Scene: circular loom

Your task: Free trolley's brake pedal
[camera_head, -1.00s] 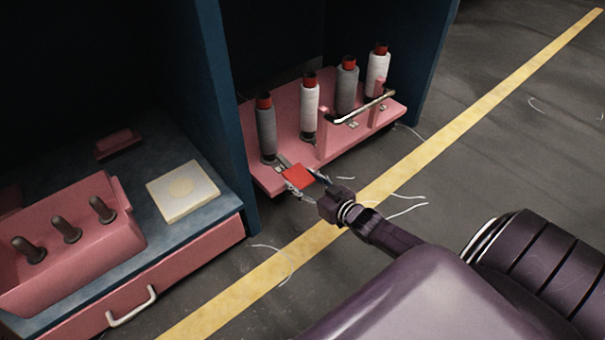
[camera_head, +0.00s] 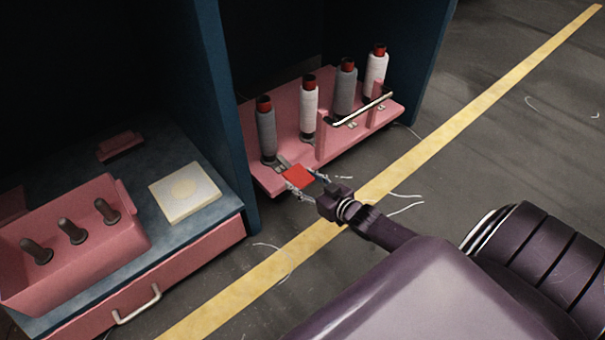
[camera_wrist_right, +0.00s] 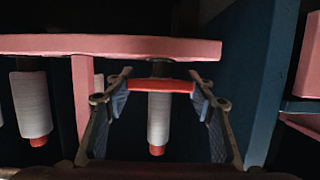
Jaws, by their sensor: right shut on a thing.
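The trolley (camera_head: 275,185) is a pink platform low in the blue frame, with a white handle bar (camera_head: 362,108) on pink posts. Its brake pedal (camera_head: 298,176) is a flat red plate sticking out at the near left end. My right gripper (camera_head: 308,184) is at the pedal, with one finger at each side edge. In the right wrist view, the picture looks upside down, and the red pedal (camera_wrist_right: 160,86) spans between the two finger pads of the right gripper (camera_wrist_right: 162,93). The gripper is shut on the pedal. My left gripper is not in view.
Several grey and white thread spools (camera_head: 309,110) stand on the trolley. A blue upright panel (camera_head: 215,110) is close on its left. A pink bin (camera_head: 75,240) and a pale square pad (camera_head: 185,192) lie on the left counter. Open floor with a yellow line (camera_head: 440,135) is to the right.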

